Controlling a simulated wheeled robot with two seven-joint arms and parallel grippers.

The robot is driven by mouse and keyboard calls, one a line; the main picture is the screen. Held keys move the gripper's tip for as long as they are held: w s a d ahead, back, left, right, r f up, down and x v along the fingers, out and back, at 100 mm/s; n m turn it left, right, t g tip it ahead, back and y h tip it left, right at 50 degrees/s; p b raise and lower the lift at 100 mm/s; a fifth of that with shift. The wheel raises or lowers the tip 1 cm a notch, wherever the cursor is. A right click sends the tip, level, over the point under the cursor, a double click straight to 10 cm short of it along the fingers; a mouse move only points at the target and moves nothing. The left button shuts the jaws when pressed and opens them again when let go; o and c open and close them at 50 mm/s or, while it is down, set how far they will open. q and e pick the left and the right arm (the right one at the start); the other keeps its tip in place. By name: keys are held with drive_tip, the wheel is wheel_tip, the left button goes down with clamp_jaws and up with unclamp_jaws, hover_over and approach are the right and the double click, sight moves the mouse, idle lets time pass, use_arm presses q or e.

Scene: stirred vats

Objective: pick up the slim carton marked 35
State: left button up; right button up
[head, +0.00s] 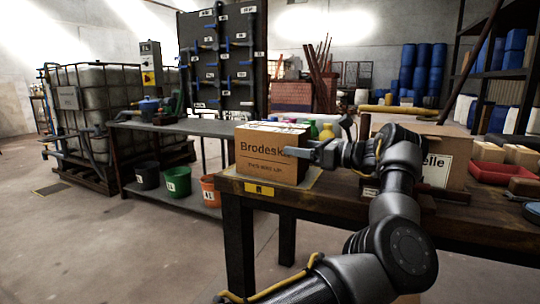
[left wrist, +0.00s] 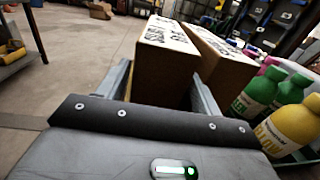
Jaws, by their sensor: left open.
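In the left wrist view, a slim brown carton (left wrist: 165,62) with a pale, printed top stands between the fingers of my left gripper (left wrist: 160,82). The gripper is open, with a finger on either side of the carton's near end; I cannot tell whether either touches. A second brown carton (left wrist: 222,55) stands close on its right. In the head view, a brown carton printed "Brodeska" (head: 262,153) stands on the near table's left corner, and my left gripper (head: 318,152) is at its right side. I cannot read the number 35 on any carton. My right gripper is not in view.
Green (left wrist: 256,93) and yellow (left wrist: 294,128) bottles stand right of the cartons. A larger carton (head: 445,150) and a red tray (head: 492,172) are further right on the wooden table (head: 480,222). Buckets, including an orange one (head: 210,190), stand under the grey bench behind.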

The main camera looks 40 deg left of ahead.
sight(269, 153)
use_arm(q)
drive_tip(key=shift+x, duration=1.95)
drive_tip(key=c, duration=1.2)
